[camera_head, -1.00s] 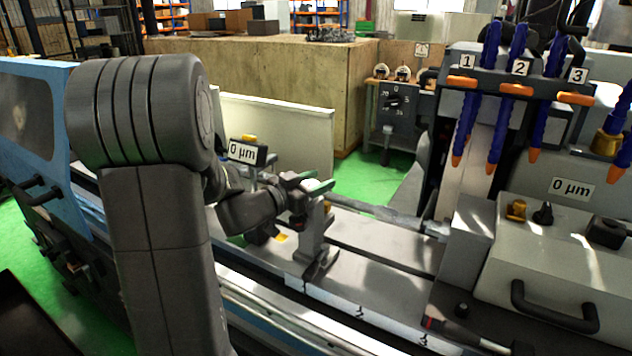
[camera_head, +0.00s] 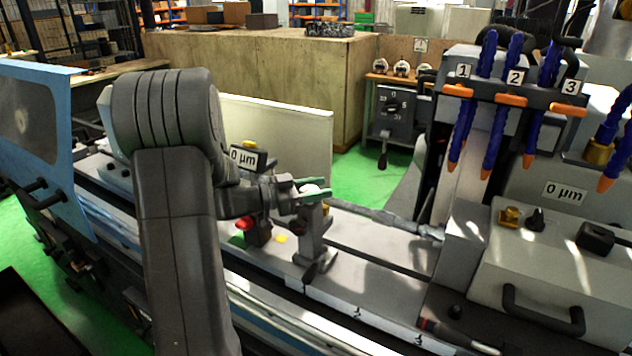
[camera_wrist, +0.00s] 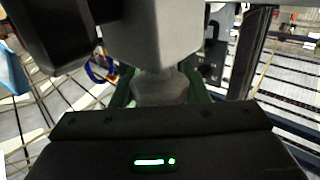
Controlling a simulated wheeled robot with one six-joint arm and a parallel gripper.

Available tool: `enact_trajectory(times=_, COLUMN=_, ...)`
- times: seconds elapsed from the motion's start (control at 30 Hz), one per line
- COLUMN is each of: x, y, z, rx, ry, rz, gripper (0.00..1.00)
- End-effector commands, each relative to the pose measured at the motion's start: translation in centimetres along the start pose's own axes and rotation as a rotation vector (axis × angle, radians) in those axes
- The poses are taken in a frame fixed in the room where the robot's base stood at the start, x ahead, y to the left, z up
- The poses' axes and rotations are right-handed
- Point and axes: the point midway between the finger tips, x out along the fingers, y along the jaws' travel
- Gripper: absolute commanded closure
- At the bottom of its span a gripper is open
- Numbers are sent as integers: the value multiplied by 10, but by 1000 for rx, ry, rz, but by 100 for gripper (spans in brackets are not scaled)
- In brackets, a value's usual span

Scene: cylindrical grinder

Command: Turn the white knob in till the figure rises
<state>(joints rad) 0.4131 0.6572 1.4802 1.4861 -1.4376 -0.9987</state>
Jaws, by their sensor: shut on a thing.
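The white knob (camera_head: 310,188) sits at the top of a grey upright stand on the machine bed. My gripper (camera_head: 314,190), with green fingers, reaches it from the left and is shut on it. In the wrist view the knob (camera_wrist: 160,88) shows as a pale rounded piece between the green fingers, below a larger grey block. A small display (camera_head: 243,157) left of the gripper reads 0 µm. A second display (camera_head: 565,192) on the right housing also reads 0 µm.
A red knob (camera_head: 244,223) is just below my wrist. Blue hoses with orange tips (camera_head: 493,120) hang at right, labelled 1, 2 and 3. A pale panel (camera_head: 285,135) stands behind the stand. The bed right of the stand is largely clear.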

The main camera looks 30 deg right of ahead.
Motion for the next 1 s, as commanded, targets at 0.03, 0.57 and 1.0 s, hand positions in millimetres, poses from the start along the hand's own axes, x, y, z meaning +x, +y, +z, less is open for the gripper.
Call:
enact_trajectory(times=0.03, x=0, y=0, z=-1, rx=-1, ry=0, rz=32, gripper=82)
enact_trajectory(times=0.57, x=0, y=3, z=0, rx=0, ry=0, rz=201, gripper=82)
enact_trajectory(times=1.0, x=0, y=4, z=0, rx=0, ry=0, rz=203, gripper=41)
